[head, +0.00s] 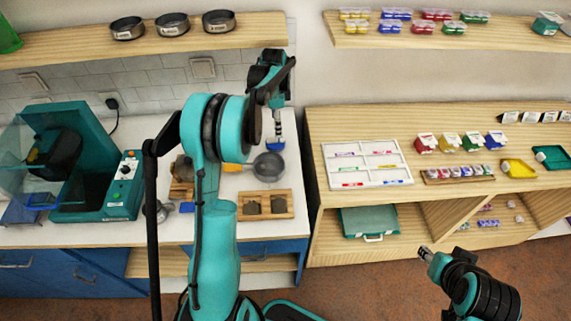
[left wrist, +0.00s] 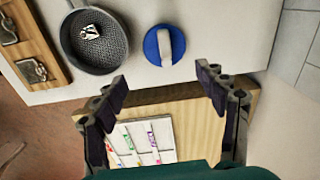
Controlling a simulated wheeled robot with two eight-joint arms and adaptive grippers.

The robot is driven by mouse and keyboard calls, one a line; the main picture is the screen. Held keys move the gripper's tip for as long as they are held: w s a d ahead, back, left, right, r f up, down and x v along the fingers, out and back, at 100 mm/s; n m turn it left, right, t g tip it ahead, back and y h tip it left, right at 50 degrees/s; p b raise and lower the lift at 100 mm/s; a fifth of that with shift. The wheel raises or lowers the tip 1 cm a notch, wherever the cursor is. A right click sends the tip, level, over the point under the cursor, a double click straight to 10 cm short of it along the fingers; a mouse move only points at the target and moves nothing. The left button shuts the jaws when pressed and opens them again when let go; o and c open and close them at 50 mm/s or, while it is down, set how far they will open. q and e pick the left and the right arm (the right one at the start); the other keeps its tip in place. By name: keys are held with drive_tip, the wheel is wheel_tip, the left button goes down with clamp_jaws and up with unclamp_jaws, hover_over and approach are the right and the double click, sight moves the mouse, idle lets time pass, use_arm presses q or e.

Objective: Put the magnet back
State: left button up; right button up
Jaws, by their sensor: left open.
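A round blue disc with a pale grey bar handle (left wrist: 164,45), possibly the magnet, lies on the white counter in the left wrist view. It partly shows in the head view as a blue patch (head: 276,143) under my left gripper (head: 276,112). In the left wrist view my left gripper (left wrist: 163,84) is open and empty, its fingers apart, with the disc beyond the fingertips. A grey pan (left wrist: 72,45) beside the disc holds a small thing with a white and green mark (left wrist: 90,31). My right gripper (head: 428,254) hangs low before the wooden cabinet, far from the counter; its jaws are unclear.
A wooden block with dark hollows (head: 265,205) sits in front of the pan. A teal machine (head: 122,185) stands on the left counter. The right cabinet carries a white board with coloured marks (head: 368,164) and several small boxes. Round tins (head: 172,24) stand on the upper shelf.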

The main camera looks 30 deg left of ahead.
use_arm(q)
drive_tip(key=s+d+r+n+t, duration=0.3)
drive_tip(key=s+d+r+n, duration=0.2)
drive_tip(key=s+d+r, duration=0.65)
drive_tip(key=s+d+f+n+t, duration=0.1)
drive_tip(key=s+d+n+t, duration=0.1)
drive_tip(key=s, duration=0.6)
drive_tip(key=s+d+f+n+t, duration=0.1)
drive_tip(key=s+d+f+n, duration=0.1)
drive_tip(key=s+d+n, duration=0.2)
drive_tip(key=s+d, duration=0.2)
drive_tip(key=s, duration=0.2)
drive_tip(key=shift+s+d+f+t, duration=0.15)
drive_tip(key=shift+s+d+t, duration=0.1)
drive_tip(key=shift+d+t, duration=0.15)
drive_tip(key=shift+f, duration=0.15)
